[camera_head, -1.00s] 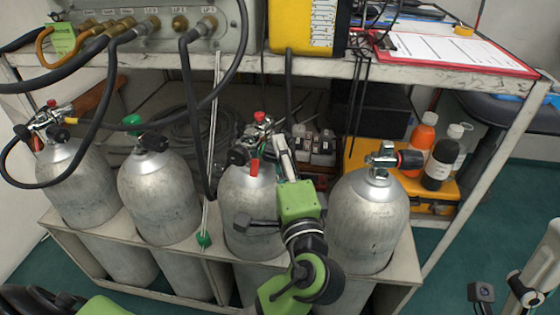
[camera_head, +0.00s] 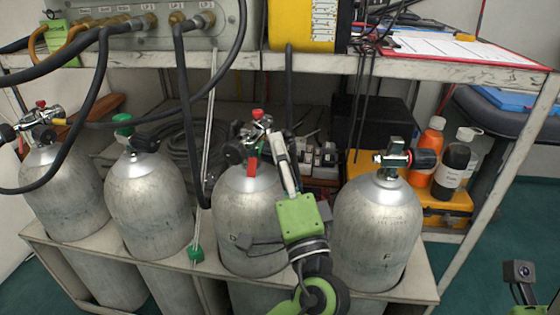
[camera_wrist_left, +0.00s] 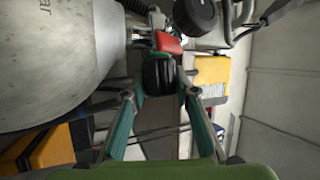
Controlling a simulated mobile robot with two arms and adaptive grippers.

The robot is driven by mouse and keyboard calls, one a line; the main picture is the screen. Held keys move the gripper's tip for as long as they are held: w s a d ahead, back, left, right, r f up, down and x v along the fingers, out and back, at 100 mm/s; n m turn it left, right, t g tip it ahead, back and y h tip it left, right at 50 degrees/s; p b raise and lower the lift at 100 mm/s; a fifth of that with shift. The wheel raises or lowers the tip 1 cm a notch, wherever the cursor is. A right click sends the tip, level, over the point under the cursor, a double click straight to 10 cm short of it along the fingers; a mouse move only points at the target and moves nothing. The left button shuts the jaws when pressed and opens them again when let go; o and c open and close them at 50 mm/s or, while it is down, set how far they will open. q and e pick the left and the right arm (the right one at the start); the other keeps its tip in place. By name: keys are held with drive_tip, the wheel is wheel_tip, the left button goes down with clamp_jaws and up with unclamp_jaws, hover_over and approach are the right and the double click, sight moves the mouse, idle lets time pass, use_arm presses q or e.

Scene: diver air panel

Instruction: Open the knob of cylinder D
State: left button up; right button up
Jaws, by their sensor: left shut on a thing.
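Cylinder D (camera_head: 236,215) is the grey cylinder with a letter D, third from the left in the rack. Its valve (camera_head: 256,140) has red parts and a black round part at left. My left gripper (camera_head: 281,150) reaches up on the right side of this valve. In the left wrist view a ribbed black knob (camera_wrist_left: 158,75) sits between the fingertips, and the left gripper (camera_wrist_left: 160,93) is shut on it. A red part (camera_wrist_left: 168,42) lies just beyond it. The head view hides this knob behind the fingers. A part of my right arm (camera_head: 520,272) shows at lower right; its fingers are out of sight.
Cylinder F (camera_head: 380,225) stands close to the right of my left gripper, and two more cylinders stand left. The rack rim (camera_head: 420,285) runs in front. Bottles (camera_head: 452,165) stand at right.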

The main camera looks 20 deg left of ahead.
idle(0.3)
use_arm(q)
drive_tip(key=o, duration=1.1)
drive_tip(key=v, duration=1.2)
drive_tip(key=shift+f, duration=0.1)
